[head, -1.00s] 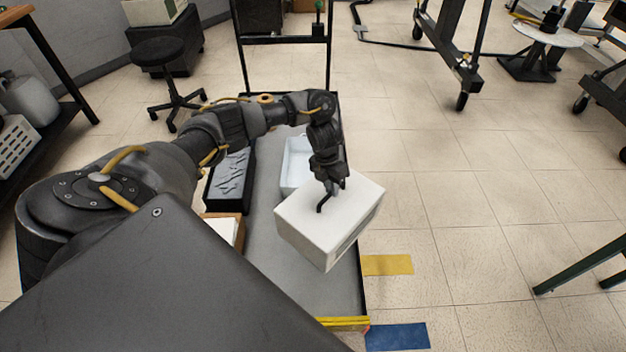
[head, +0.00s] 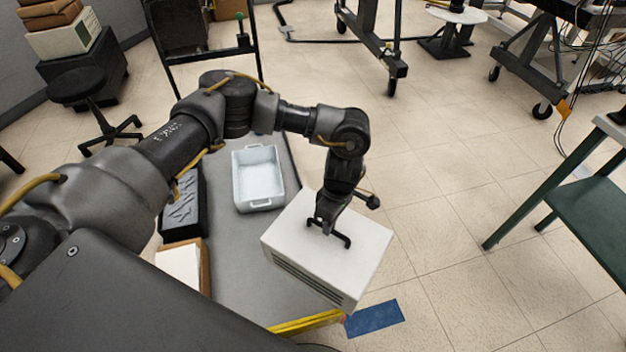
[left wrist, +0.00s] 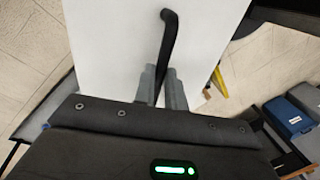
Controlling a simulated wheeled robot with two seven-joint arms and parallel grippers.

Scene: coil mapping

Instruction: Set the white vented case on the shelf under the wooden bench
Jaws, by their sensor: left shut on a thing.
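The white vented case (head: 345,262) hangs from my left gripper (head: 324,226) in the head view, over the front right part of a grey platform cart. Dark vent slots show on its lower front side. My left gripper is shut on the black handle on the case's top. In the left wrist view the two fingertips (left wrist: 163,85) close around that handle, and the white case top (left wrist: 115,45) fills the upper middle. A green bench with a lower shelf (head: 597,212) stands at the right edge, only partly in view. I cannot see my right gripper.
The grey cart (head: 230,265) carries a white tray (head: 258,180), a black bin (head: 183,205) and a cardboard box (head: 185,265). Tiled floor between cart and bench is clear, with a blue tape patch (head: 374,318). Wheeled stands are at the back.

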